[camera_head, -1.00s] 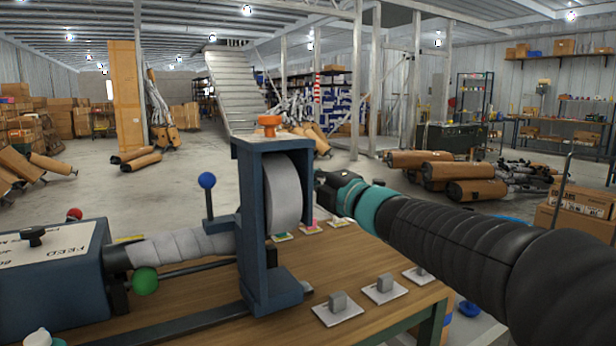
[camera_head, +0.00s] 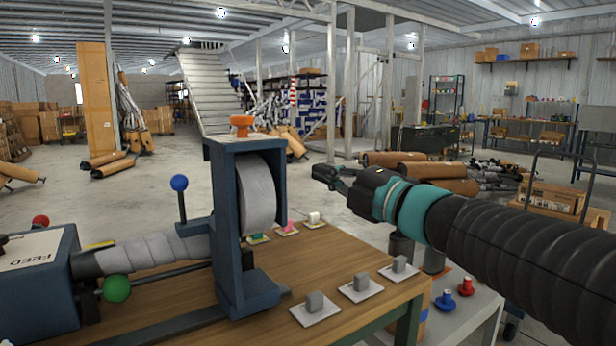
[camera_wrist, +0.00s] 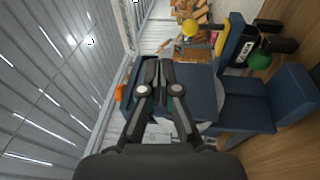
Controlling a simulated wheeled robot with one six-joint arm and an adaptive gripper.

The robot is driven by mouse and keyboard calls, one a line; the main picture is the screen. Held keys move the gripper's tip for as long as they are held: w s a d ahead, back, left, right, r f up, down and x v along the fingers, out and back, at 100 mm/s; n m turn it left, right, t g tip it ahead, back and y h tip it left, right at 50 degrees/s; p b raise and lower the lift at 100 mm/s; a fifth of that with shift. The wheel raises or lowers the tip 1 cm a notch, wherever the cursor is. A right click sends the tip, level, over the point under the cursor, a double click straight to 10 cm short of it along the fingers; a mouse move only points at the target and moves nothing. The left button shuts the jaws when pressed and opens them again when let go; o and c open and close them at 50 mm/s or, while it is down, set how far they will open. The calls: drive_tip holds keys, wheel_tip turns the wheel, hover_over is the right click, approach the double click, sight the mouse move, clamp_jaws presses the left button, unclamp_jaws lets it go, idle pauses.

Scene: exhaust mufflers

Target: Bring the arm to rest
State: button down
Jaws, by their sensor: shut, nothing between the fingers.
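My arm comes in from the right in the head view, a black ribbed sleeve with a teal band. My gripper (camera_head: 330,174) is in the air above the right part of the wooden table (camera_head: 350,250), to the right of the blue machine frame (camera_head: 225,220) and apart from it. In the wrist view my gripper (camera_wrist: 160,66) shows its two dark fingers together with nothing between them. The blue frame (camera_wrist: 205,85) lies behind the fingers there, turned on its side.
A blue ball lever (camera_head: 180,184), a green knob (camera_head: 117,289) and a feed box (camera_head: 40,280) stand left of the frame. Several grey blocks on white plates (camera_head: 360,285) sit along the table's front right. Red and blue knobs (camera_head: 465,287) rest on a lower surface at right.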

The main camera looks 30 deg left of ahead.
drive_tip(key=shift+s+d+r, duration=0.15)
drive_tip(key=shift+s+d, duration=0.1)
drive_tip(key=shift+d, duration=0.6)
drive_tip(key=w+d+f+m+t+h, duration=0.65)
drive_tip(key=w+m, duration=0.25)
drive_tip(key=m, duration=0.2)
drive_tip(key=d+f+m+t+h, duration=0.1)
drive_tip(key=d+f+m+h, duration=0.75)
drive_tip(key=d, duration=0.35)
drive_tip(key=s+d+f+m+g+h, duration=0.45)
drive_tip(key=s+d+f+m, duration=0.35)
drive_tip(key=s+d+f, duration=0.5)
drive_tip(key=s+d+f+m+g, duration=0.2)
drive_tip(key=s+d+m, duration=0.3)
drive_tip(key=s+d, duration=0.4)
drive_tip(key=s+f, duration=0.1)
drive_tip(key=s, duration=0.3)
drive_tip(key=shift+f+m, duration=0.15)
drive_tip(key=shift+m, duration=0.2)
